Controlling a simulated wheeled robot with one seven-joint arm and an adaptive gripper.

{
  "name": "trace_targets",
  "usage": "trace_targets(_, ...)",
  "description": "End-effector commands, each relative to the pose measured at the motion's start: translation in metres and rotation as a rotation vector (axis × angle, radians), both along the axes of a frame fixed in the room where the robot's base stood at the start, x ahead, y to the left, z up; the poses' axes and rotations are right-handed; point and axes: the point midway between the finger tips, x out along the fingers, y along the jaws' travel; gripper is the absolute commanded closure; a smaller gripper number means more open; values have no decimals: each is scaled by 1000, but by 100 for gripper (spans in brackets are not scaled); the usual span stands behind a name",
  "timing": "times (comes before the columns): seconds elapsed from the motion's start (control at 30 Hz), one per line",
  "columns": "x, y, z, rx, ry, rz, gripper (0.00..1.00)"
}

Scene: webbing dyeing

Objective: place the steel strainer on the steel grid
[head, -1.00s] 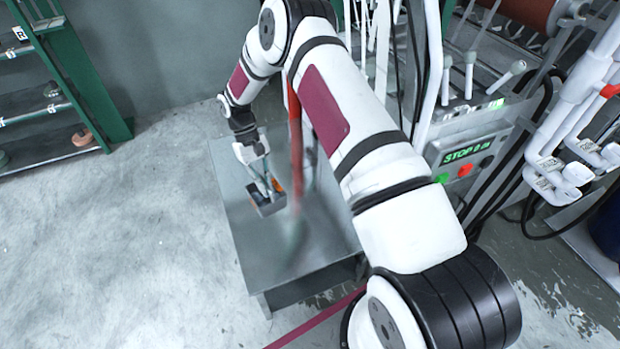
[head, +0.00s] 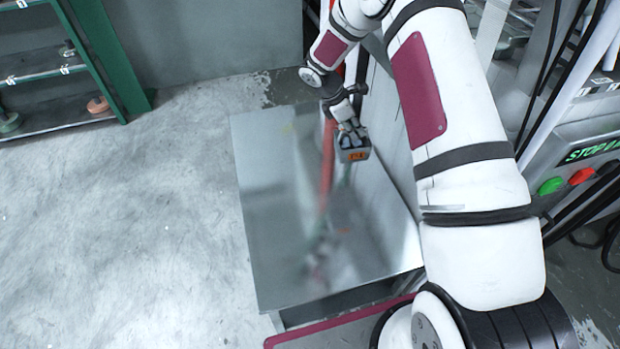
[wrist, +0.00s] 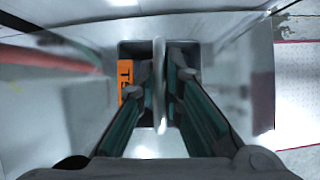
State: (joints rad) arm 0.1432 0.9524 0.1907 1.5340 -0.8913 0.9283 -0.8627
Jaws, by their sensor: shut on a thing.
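A small grey open-topped box with an orange tag, which I take for the steel strainer (head: 346,156), hangs from my gripper (head: 351,133) in the head view. It appears raised over the right side of the steel table, though its exact height is hard to tell. In the wrist view, the green fingers of my gripper (wrist: 160,90) are shut on the thin upright plate in the middle of the strainer (wrist: 158,57). Dark hollows show on both sides of that plate. I cannot make out a steel grid in either view.
The shiny steel table (head: 275,225) has a bare top with blurred reflections. A green shelf rack (head: 95,50) stands at the back left. A control panel (head: 580,170) with green and red buttons is at the right. The concrete floor (head: 150,230) at left is clear.

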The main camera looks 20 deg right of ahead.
Motion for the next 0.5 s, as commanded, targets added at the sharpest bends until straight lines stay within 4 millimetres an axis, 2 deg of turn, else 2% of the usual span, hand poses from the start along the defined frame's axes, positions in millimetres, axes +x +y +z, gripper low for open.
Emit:
trace_targets(0.03,9,-3,-13,-1,-1,75,100)
trace_targets(0.2,26,-7,-31,-2,-2,352,100)
trace_targets(0.5,39,-3,-69,-2,-1,840,100)
